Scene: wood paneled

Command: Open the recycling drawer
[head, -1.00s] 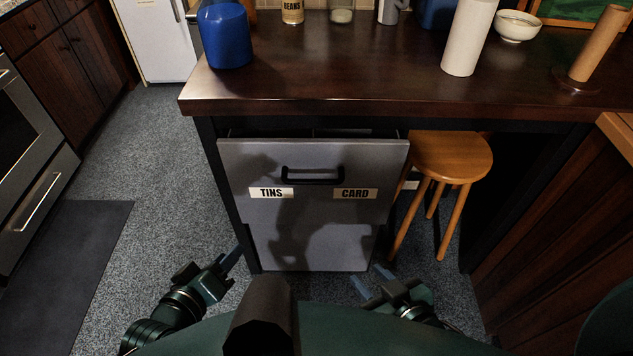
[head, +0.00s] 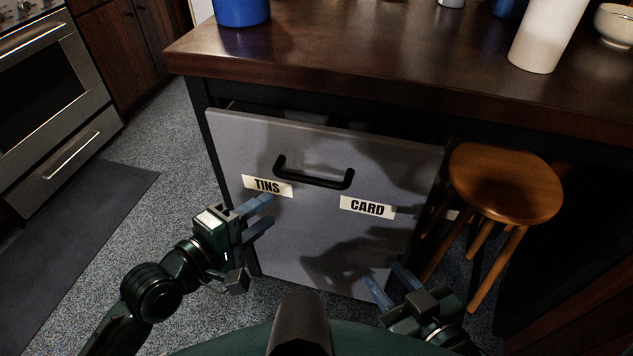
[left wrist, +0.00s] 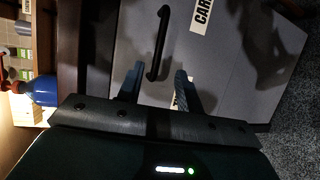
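The grey recycling drawer (head: 300,235) is under the dark counter, with labels TINS (head: 267,186) and CARD (head: 367,207). Its front stands a little out from the counter, and a dark gap shows behind its top edge. The black bar handle (head: 313,178) is on the upper front. My left gripper (head: 258,219) is open and empty, below and left of the handle. In the left wrist view the handle (left wrist: 159,44) lies ahead, between the lines of the two open fingers (left wrist: 156,88), apart from them. My right gripper (head: 388,283) is open and empty, low at the drawer's lower right.
A wooden stool (head: 505,185) stands close to the drawer's right side. The dark counter top (head: 370,60) overhangs above, holding a blue container (head: 243,10) and a white cylinder (head: 545,35).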

